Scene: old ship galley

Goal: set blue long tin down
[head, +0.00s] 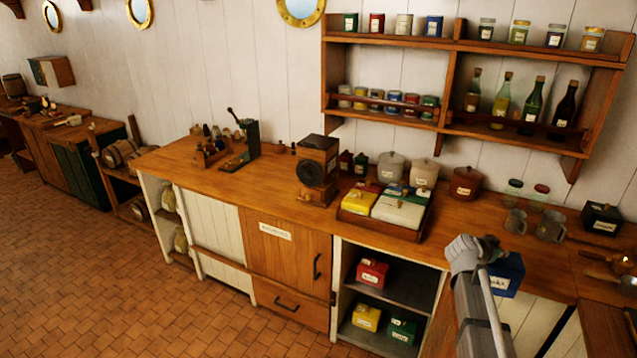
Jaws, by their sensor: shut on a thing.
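The blue long tin (508,273) has a white label on its front and is at the right of the head view. My gripper (491,247) is shut on it from its left and upper side. My grey arm hides part of the tin's left end. The tin is near the front edge of the wooden counter (560,268). I cannot tell whether its underside touches the counter or is held just above it.
A wooden tray (377,228) with several tins stands left of my gripper. Grey mugs (551,226) and a black tin (601,219) stand behind and right. Pans (622,265) lie at the far right. An open cupboard (402,286) is below. The counter's left middle (262,186) is clear.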

